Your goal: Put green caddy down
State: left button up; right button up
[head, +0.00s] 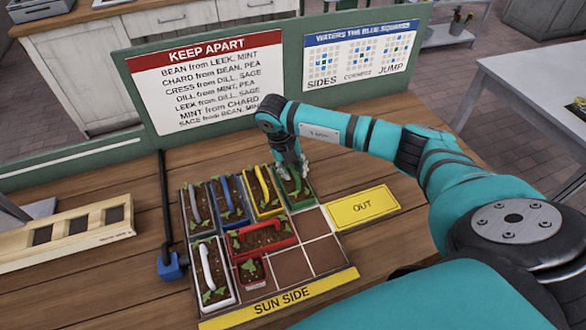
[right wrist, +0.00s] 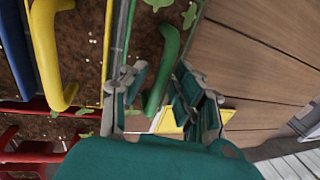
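The green caddy (head: 303,206) holds soil and small plants and sits in the back right corner of the planting grid (head: 325,255), beside the yellow caddy (head: 262,193). My right gripper (head: 292,172) is low over it. In the right wrist view the green handle (right wrist: 166,62) lies between the two fingers of my right gripper (right wrist: 158,92). The fingers are apart, with a gap visible on the handle's sides. The caddy looks level and in the grid; whether its base touches the bottom is hidden. My left gripper is not in view.
A red caddy (head: 262,236) and a white-handled caddy (head: 212,272) are in front. Bare cells lie at the grid's front right. A yellow OUT plate (head: 362,207) is to the right. A sign board (head: 205,80) stands behind.

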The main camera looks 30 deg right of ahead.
aim_at(285, 181)
jog(key=shift+r, duration=0.25)
jog(key=shift+a+r, duration=0.1)
jog(key=shift+r, duration=0.3)
jog(key=b+v, duration=0.3)
jog(key=v, duration=0.8)
